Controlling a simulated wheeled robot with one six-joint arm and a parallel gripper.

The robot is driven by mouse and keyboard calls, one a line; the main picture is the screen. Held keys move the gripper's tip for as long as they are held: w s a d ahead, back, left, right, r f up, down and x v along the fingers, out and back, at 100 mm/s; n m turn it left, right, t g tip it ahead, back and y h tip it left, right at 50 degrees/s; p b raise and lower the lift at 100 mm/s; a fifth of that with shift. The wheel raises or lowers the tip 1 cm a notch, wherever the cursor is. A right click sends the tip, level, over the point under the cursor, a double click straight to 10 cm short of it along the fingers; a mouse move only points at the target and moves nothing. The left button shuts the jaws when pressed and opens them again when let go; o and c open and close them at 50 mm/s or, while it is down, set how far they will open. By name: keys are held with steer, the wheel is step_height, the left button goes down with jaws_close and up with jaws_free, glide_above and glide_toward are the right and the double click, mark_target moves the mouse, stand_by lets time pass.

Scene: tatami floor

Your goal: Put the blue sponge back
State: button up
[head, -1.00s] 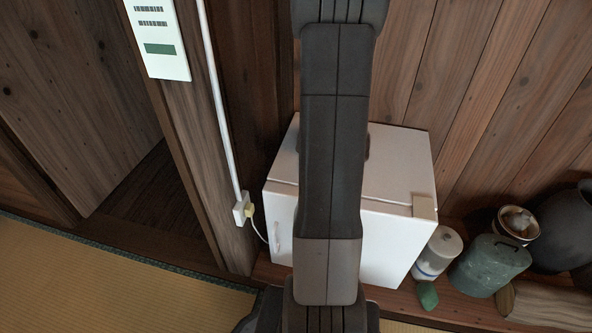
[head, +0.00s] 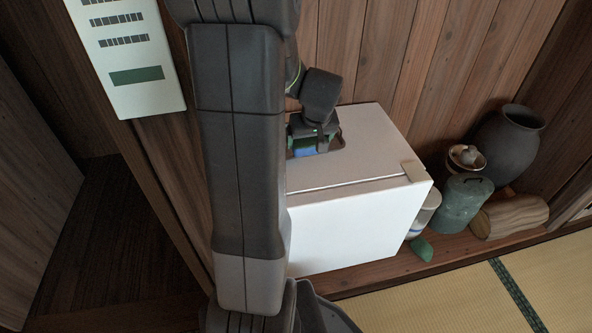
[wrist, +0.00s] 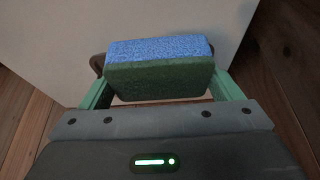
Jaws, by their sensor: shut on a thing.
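The sponge (wrist: 160,51), blue on one side and dark green on the other, is held between the two green fingers of my gripper (wrist: 160,82) in the wrist view. In the head view my gripper (head: 314,147) is over the top of a white box-like cabinet (head: 365,145), near its back left. The blue side of the sponge (head: 304,152) shows there, partly covered by the gripper. A brown rim (head: 340,144) shows beside the gripper, and a brown edge also shows behind the sponge in the wrist view (wrist: 97,62). I cannot tell whether the sponge touches it.
A wooden wall stands behind the cabinet. To its right are a white container (head: 427,212), a green canister (head: 463,203), a lidded pot (head: 466,160), a dark jar (head: 510,140), a log (head: 512,216) and a small green object (head: 421,249). The tatami (head: 450,300) in front is clear.

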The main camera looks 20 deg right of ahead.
mark_target(308, 170)
step_height(308, 170, down, 10)
steer(key=b, duration=0.4)
steer(key=shift+s+d, duration=0.1)
steer(key=shift+d, duration=0.05)
steer(key=shift+f, duration=0.15)
steer(key=o, duration=0.8)
steer(key=shift+r, duration=0.2)
steer(key=shift+r, duration=0.35)
steer(key=p+v, duration=0.4)
steer(key=v, duration=0.7)
steer(key=shift+s, duration=0.25)
